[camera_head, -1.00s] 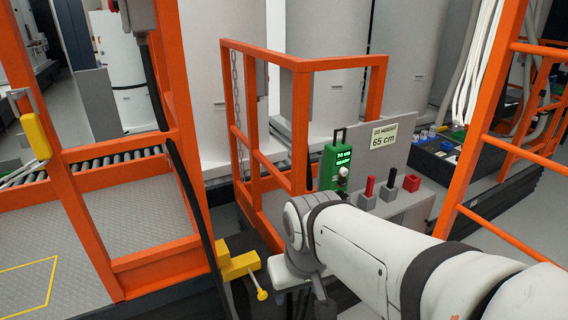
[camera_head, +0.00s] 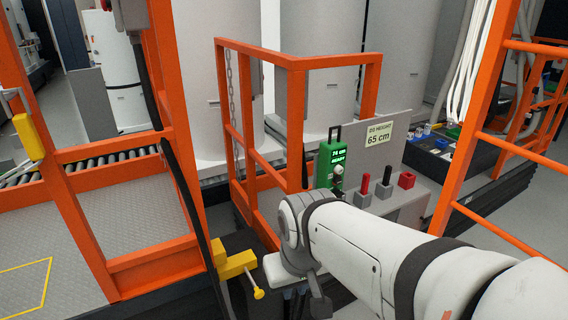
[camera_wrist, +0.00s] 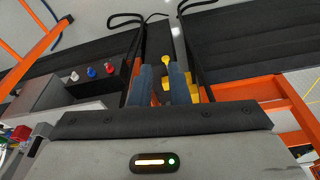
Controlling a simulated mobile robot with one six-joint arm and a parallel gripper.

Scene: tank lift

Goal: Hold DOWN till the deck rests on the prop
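The deck (camera_head: 128,225) is a grey tread-plate floor in an orange frame at the left of the head view. A yellow prop (camera_head: 236,264) with a round knob stands by its right corner; I cannot make out contact between them. A green display (camera_head: 331,163) seems to read 74 cm.
A sign (camera_head: 380,131) reads 65 cm. Orange railings (camera_head: 300,62) stand behind the display, and an orange ladder-like frame (camera_head: 470,140) is at the right. Large pale tanks (camera_head: 320,90) stand at the back. A roller conveyor (camera_head: 110,168) lies behind the deck.

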